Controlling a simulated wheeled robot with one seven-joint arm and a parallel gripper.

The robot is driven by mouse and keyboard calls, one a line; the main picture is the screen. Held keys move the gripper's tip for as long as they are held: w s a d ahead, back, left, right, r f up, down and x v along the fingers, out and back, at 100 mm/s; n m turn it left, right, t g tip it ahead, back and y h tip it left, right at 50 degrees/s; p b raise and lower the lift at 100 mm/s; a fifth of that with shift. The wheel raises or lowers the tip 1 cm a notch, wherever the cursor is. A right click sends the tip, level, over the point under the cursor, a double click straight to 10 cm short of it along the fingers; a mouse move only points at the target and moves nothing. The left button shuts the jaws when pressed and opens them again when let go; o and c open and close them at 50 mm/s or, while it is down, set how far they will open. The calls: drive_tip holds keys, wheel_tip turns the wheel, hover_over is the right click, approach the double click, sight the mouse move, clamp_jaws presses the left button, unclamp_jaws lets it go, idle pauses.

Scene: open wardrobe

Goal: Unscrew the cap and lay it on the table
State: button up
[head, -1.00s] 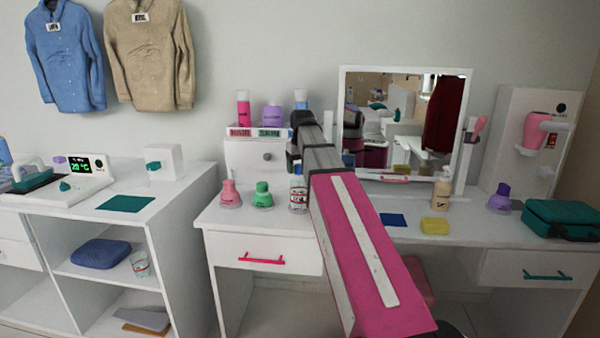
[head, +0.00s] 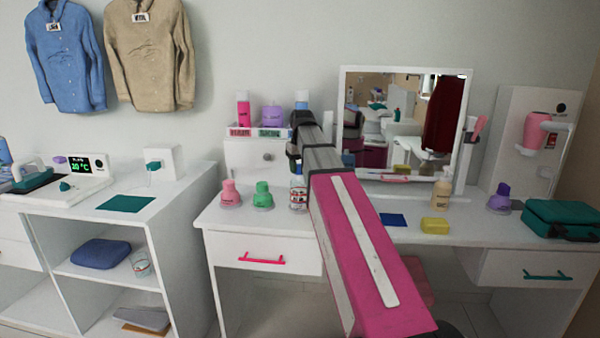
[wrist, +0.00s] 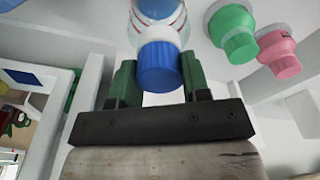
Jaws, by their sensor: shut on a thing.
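A clear bottle (head: 298,194) with a red-marked label stands upright on the white dressing table (head: 245,222), left of my arm. In the wrist view the bottle (wrist: 160,8) shows only in part, with a white collar and a blue cap (wrist: 159,70). My gripper (wrist: 156,78) has its green fingers on both sides of the blue cap and is shut on it. The cap lines up with the collar; I cannot tell how tightly it is threaded. In the head view my arm hides the gripper.
A pink bottle (head: 231,194) and a green bottle (head: 262,195) stand close left of the clear bottle. Right of my arm are a blue cloth (head: 393,220), a yellow sponge (head: 435,225) and a beige pump bottle (head: 442,190). The mirror (head: 450,105) stands behind. The front left tabletop is bare.

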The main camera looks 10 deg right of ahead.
drive_tip(key=n, duration=0.4)
drive_tip(key=shift+y, duration=0.3)
drive_tip(key=n, duration=0.4)
drive_tip(key=shift+g, duration=0.3)
drive_tip(key=n, duration=0.4)
drive_tip(key=shift+n+y, duration=0.3)
drive_tip(key=shift+n, duration=0.1)
drive_tip(key=n+g, duration=0.1)
drive_tip(key=n, duration=0.3)
drive_tip(key=o, duration=1.1)
drive_tip(key=shift+c, duration=0.2)
drive_tip(key=shift+c, duration=0.4)
